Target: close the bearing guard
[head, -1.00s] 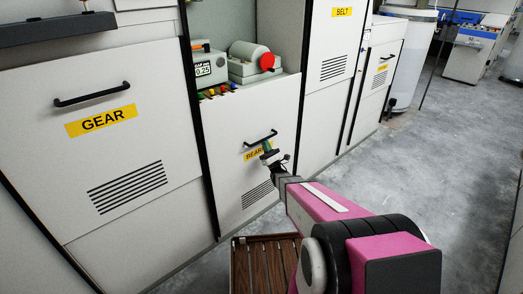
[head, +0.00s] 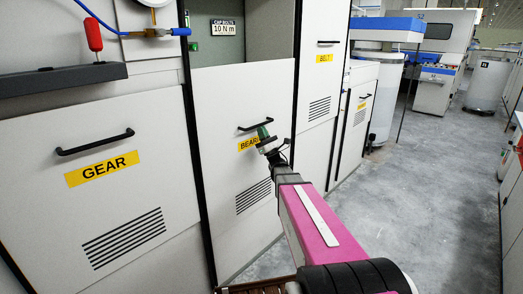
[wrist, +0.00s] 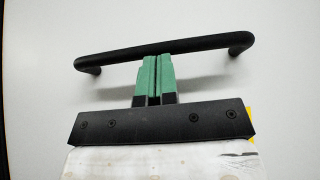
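The bearing guard (head: 238,109) is a white panel with a yellow label and slotted vents, standing between the gear and belt panels. An open recess shows above its top edge. Its black bar handle (head: 255,126) also crosses the wrist view (wrist: 190,47). My gripper (head: 264,132) is at the guard's handle. In the wrist view its green fingers (wrist: 153,70) are together, with nothing seen between them. Their tips meet the lower edge of the bar near its middle; whether they press on it I cannot tell.
The gear panel (head: 60,120) is at the left, under a dark ledge (head: 60,82) with a red-handled tool. The belt panel (head: 322,90) is to the right. Grey floor (head: 430,200) is clear further right.

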